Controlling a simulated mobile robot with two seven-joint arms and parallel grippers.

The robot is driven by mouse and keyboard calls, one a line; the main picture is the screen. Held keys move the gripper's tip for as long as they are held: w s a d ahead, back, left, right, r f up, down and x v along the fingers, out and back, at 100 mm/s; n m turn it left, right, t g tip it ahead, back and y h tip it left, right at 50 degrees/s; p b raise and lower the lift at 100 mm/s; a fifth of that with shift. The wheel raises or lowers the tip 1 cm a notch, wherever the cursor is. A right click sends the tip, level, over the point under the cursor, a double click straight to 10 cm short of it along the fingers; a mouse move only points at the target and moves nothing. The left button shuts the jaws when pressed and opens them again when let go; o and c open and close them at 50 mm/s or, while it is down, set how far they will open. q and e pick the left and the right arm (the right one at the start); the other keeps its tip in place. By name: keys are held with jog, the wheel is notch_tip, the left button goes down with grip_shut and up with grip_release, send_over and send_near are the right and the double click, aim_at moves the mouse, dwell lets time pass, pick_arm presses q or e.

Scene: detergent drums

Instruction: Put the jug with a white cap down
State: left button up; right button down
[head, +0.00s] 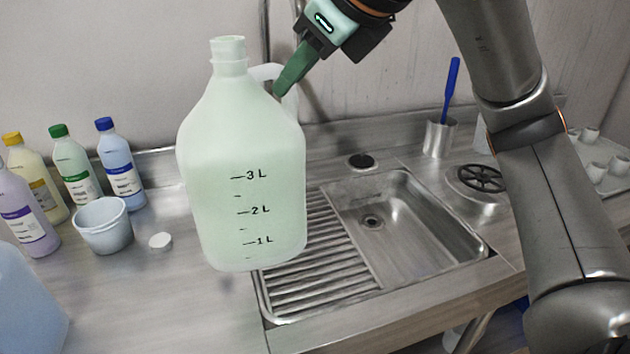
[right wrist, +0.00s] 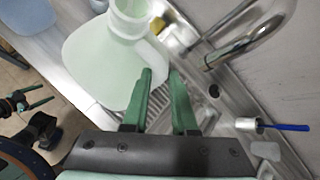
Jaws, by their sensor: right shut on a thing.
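A large translucent jug (head: 245,180) of pale green liquid hangs upright in front of the sink's ribbed drainboard, its base seeming to be above the counter. Its neck is open, with no cap on it. A white cap (head: 160,241) lies on the counter to its left. My right gripper (head: 282,88) is shut on the jug's handle, at the jug's upper right. In the right wrist view the jug (right wrist: 105,60) is beyond the green fingers (right wrist: 160,78). My left gripper (right wrist: 35,105) seems to show small at the left edge there; its jaws are unclear.
Several bottles (head: 75,165) and a pale blue cup (head: 103,226) stand at the left. A steel sink (head: 410,225) lies to the right, with a tap (right wrist: 240,35) behind. A steel holder (head: 438,138) with a blue brush stands beyond. Front left counter is partly clear.

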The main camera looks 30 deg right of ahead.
pick_arm(q)
jog(key=f+b, duration=0.2)
jog(key=b, duration=0.1)
jog(key=shift+s+f, duration=0.2)
pick_arm(e)
jog(key=w+d+f, duration=0.4)
jog(key=d+f, duration=0.7)
jog(key=f, duration=0.1)
jog(key=shift+w+d+f, duration=0.15)
jog(key=shift+w+d, duration=0.05)
jog(key=shift+d, duration=0.1)
pick_arm(q)
jog(key=shift+f, duration=0.1)
jog(key=shift+f+b, duration=0.4)
jog(key=shift+b, duration=0.3)
pick_arm(e)
jog(key=shift+f, duration=0.6)
pick_arm(q)
jog(key=shift+a+r, duration=0.1)
pick_arm(e)
jog(key=c, duration=0.7)
grip_release()
pick_arm(q)
jog(key=shift+r, duration=0.1)
pick_arm(e)
jog(key=shift+r, duration=0.15)
